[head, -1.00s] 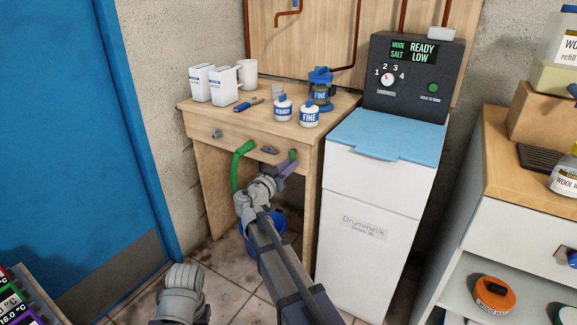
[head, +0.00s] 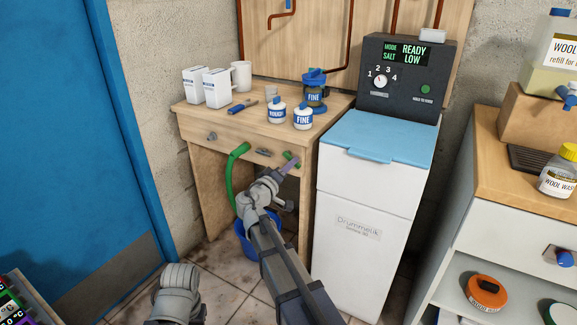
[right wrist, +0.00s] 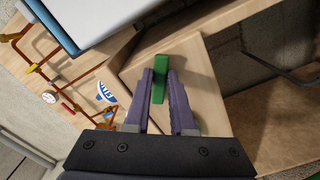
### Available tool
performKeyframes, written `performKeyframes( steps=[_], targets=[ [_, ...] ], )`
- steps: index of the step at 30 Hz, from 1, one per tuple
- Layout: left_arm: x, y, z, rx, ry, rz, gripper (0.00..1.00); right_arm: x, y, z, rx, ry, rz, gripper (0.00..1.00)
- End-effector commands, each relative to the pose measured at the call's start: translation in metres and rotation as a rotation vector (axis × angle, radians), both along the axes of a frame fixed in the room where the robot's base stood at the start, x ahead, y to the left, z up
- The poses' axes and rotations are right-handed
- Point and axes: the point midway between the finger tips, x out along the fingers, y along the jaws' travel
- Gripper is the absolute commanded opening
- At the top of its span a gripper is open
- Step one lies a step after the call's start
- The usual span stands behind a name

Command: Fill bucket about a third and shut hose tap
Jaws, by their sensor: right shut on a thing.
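A green tap handle (head: 294,162) is at the right of the wooden bench's front and sits slanted. My right gripper (head: 289,166) is shut on it. In the right wrist view, the purple fingers of my right gripper (right wrist: 160,82) close on both sides of the green handle (right wrist: 161,66). A green hose (head: 230,170) curves down from the bench front, left of the handle. The blue bucket (head: 243,243) stands on the floor below, partly hidden behind my right arm. Its water level and any stream cannot be seen. My left gripper is not in view.
The wooden bench (head: 240,122) holds cartons, a white mug (head: 241,75), labelled jars and a blue-lidded container (head: 314,88). A white softener cabinet (head: 365,235) stands close to the right of the bench. A blue door (head: 75,130) is at left.

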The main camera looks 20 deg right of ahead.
Motion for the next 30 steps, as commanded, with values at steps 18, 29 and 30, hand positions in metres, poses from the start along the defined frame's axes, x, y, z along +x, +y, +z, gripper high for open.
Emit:
performKeyframes(
  steps=[18, 29, 30],
  targets=[
    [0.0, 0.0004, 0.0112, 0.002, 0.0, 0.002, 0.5, -0.0034, -0.0025, 0.0114, -0.228, 0.291, 0.002, 0.0],
    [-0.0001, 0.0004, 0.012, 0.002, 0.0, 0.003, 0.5, -0.0035, -0.0025, 0.0121, -0.254, 0.324, 0.002, 0.0],
    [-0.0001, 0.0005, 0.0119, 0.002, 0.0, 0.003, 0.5, -0.0035, -0.0025, 0.0121, -0.254, 0.324, 0.002, 0.0]
  ],
)
